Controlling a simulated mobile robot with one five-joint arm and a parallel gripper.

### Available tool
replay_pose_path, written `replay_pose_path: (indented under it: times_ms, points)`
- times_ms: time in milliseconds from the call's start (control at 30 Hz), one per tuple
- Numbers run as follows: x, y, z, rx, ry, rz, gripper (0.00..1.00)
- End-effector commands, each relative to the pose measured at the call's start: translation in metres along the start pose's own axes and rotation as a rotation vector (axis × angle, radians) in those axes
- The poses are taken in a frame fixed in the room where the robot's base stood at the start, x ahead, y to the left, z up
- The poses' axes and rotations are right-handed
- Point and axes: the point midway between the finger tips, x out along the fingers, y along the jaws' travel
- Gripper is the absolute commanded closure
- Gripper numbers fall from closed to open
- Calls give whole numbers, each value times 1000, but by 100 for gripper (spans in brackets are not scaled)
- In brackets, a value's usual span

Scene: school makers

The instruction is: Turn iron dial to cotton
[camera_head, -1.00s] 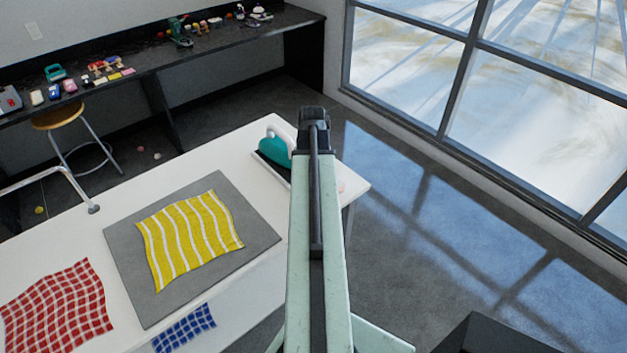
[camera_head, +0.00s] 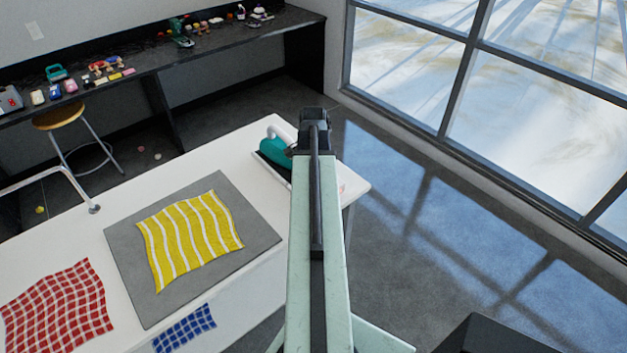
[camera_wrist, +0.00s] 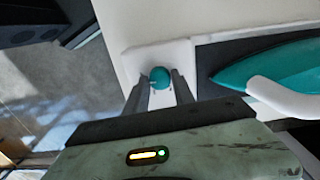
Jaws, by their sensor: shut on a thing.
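A small round teal dial (camera_wrist: 159,76) sits on a white base in the wrist view. My gripper (camera_wrist: 159,88) has one finger on each side of the dial and is shut on it. A small pale mark shows on the dial, but I cannot read a setting. The teal iron (camera_wrist: 262,65) with its white handle lies to the right of the dial on a dark rest. In the head view, the iron (camera_head: 273,150) is at the far right end of the white table, and my arm hides the dial and most of my gripper.
The white table (camera_head: 85,222) holds a grey mat (camera_head: 125,240) under a yellow striped cloth (camera_head: 190,240). A red checked cloth (camera_head: 58,305) and a blue checked cloth (camera_head: 184,328) lie nearer. A stool (camera_head: 60,117) stands by the cluttered black bench (camera_head: 130,75).

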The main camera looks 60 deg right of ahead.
Motion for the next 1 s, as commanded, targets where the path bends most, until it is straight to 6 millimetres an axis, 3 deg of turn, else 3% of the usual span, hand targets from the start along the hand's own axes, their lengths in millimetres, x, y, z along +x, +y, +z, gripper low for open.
replay_pose_path:
  times_ms: [700, 733, 800, 1000]
  points:
    - [1, 2, 1, 74, -2, 7, 100]
    - [1, 2, 1, 74, -2, 7, 64]
    - [1, 2, 1, 74, -3, 7, 48]
    - [0, 2, 1, 72, -3, 5, 48]
